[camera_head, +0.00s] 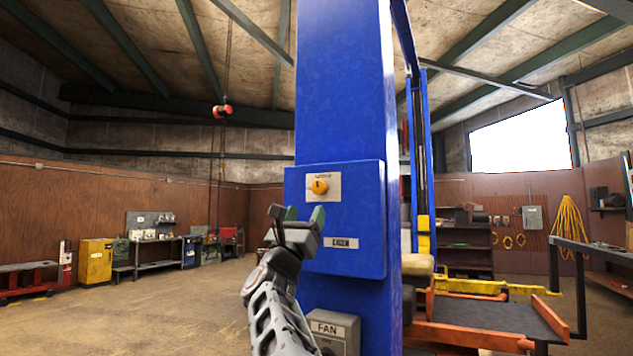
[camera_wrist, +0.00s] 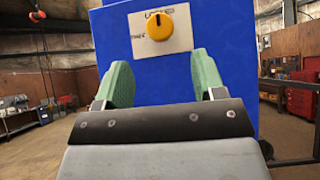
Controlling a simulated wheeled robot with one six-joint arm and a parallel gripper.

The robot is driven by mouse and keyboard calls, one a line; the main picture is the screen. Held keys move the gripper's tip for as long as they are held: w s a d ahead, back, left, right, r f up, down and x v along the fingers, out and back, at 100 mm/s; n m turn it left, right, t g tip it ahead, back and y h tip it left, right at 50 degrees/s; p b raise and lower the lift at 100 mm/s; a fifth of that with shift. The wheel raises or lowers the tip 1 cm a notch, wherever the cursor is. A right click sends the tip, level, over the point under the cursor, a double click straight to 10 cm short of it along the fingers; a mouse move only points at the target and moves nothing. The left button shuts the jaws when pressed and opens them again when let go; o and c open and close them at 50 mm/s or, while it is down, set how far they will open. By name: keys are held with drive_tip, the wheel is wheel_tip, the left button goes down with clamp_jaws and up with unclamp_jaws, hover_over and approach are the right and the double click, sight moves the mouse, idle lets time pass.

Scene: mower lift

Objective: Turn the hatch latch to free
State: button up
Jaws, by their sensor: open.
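The hatch latch is a round yellow knob (camera_head: 319,187) on a pale label plate on the blue hatch (camera_head: 350,222) of the blue column. In the wrist view the knob (camera_wrist: 159,27) shows a dark pointer mark at its top, towards lettering that looks like "LOCKED". More lettering at the plate's left is too small to read surely. My gripper (camera_head: 296,213) is open and empty, with green fingers. It is below and slightly left of the knob in the head view. In the wrist view its fingertips (camera_wrist: 160,72) are spread below the knob, apart from it.
A grey box marked "FAN" (camera_head: 332,331) is low on the blue column (camera_head: 345,90). An orange and yellow lift platform (camera_head: 480,325) and a dark railing (camera_head: 590,250) stand to the right. The floor (camera_head: 150,310) at the left is open.

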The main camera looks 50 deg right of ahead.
sight(318, 189)
drive_tip(key=p+x, duration=0.5)
drive_tip(key=x, duration=0.3)
drive_tip(key=shift+w+d+r, duration=0.1)
drive_tip(key=shift+d+r, duration=0.1)
drive_tip(key=shift+c, duration=0.2)
drive_tip(key=c, duration=0.8)
drive_tip(key=shift+c, duration=0.2)
